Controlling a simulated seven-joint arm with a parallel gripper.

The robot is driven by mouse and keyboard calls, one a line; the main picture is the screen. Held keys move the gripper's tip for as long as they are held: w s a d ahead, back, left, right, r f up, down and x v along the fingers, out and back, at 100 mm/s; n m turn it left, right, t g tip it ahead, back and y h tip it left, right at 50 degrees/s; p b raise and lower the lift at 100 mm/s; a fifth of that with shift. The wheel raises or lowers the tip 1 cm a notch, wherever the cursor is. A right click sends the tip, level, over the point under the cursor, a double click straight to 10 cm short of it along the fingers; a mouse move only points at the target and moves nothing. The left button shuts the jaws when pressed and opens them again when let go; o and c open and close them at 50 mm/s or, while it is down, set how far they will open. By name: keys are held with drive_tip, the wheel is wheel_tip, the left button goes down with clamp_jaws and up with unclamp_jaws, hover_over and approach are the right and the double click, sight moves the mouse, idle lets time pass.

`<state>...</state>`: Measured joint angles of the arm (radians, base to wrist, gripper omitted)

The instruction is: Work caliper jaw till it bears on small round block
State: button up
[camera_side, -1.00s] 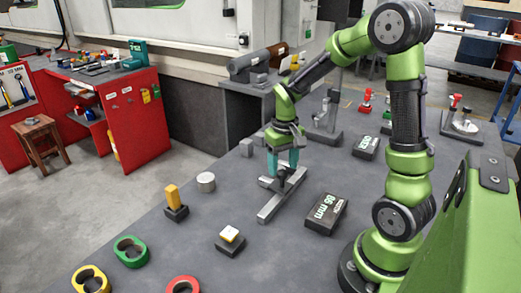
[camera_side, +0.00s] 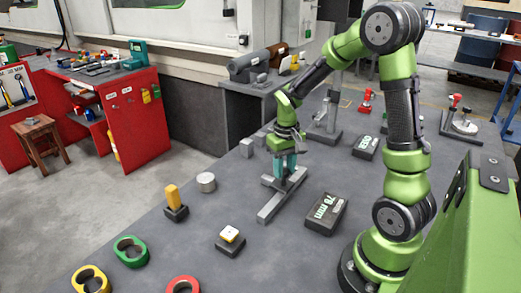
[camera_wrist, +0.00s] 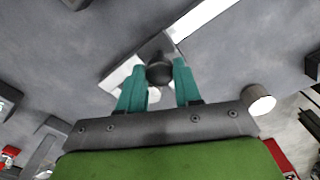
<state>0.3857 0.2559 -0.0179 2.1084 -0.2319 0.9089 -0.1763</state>
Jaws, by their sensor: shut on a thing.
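The grey caliper (camera_side: 270,212) lies on the bench, its beam running from front left to back right; its beam also shows in the wrist view (camera_wrist: 200,17). My gripper (camera_side: 287,174) points down over its sliding part, and the teal fingers are closed about a dark round knob (camera_wrist: 159,73). A pale round end (camera_wrist: 153,95) shows between the fingers in the wrist view; it may be a small round block at the jaws, mostly hidden. Whether a jaw touches it I cannot tell. Another grey round block (camera_side: 206,182) stands apart to the left, also in the wrist view (camera_wrist: 260,100).
A black readout (camera_side: 325,213) right of the caliper appears to show 78 mm. A yellow peg on a base (camera_side: 174,205), a black block with a pale top (camera_side: 230,240) and coloured rings (camera_side: 131,250) stand front left. A grey cube (camera_side: 246,147) is behind.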

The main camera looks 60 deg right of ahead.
drive_tip(key=shift+d, duration=2)
drive_tip(key=o, duration=0.9)
drive_tip(key=shift+o, duration=0.2)
drive_tip(key=shift+a+r, duration=0.1)
drive_tip(key=shift+r, duration=0.05)
wheel_tip(320, 180, up, 17)
